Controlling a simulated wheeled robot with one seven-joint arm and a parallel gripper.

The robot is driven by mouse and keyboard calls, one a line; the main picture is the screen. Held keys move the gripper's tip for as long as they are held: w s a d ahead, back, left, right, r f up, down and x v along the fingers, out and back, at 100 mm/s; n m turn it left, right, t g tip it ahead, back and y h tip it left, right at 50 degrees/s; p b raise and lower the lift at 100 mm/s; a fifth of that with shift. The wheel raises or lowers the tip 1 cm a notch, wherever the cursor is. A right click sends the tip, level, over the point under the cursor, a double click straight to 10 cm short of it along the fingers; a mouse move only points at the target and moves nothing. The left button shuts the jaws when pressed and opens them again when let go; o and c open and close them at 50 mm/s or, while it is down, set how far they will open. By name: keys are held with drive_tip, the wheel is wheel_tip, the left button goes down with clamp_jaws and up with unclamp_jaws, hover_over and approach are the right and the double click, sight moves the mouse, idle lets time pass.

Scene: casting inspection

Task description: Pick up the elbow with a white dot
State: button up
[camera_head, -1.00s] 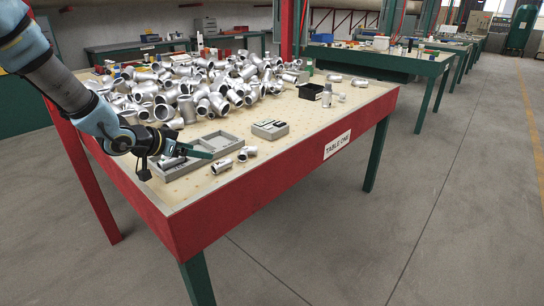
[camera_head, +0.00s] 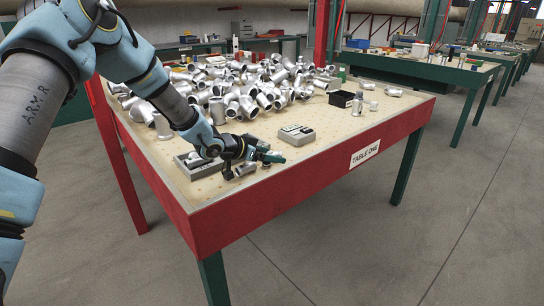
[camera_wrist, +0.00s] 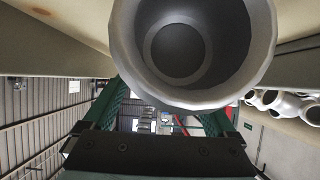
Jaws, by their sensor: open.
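My gripper (camera_head: 268,155) is low over the near edge of the red-framed table, its green jaws open. A silver pipe fitting (camera_head: 244,169) lies right beside and partly under it. In the wrist view a large round metal pipe mouth (camera_wrist: 180,50) fills the top centre, very close, overlapping the space between the green fingers. I cannot tell whether the fingers touch it. No white dot shows on any fitting that I can make out. A second fitting near the gripper is mostly hidden by it.
A heap of silver fittings (camera_head: 250,95) covers the back left of the table (camera_head: 330,140). A grey tray (camera_head: 192,172) sits under my forearm, partly hidden. A grey box device (camera_head: 297,135) and a black bin (camera_head: 341,98) stand to the right. The right front tabletop is clear.

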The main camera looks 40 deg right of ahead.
drive_tip(key=shift+d+f, duration=0.35)
drive_tip(key=shift+d, duration=0.15)
clamp_jaws()
idle(0.4)
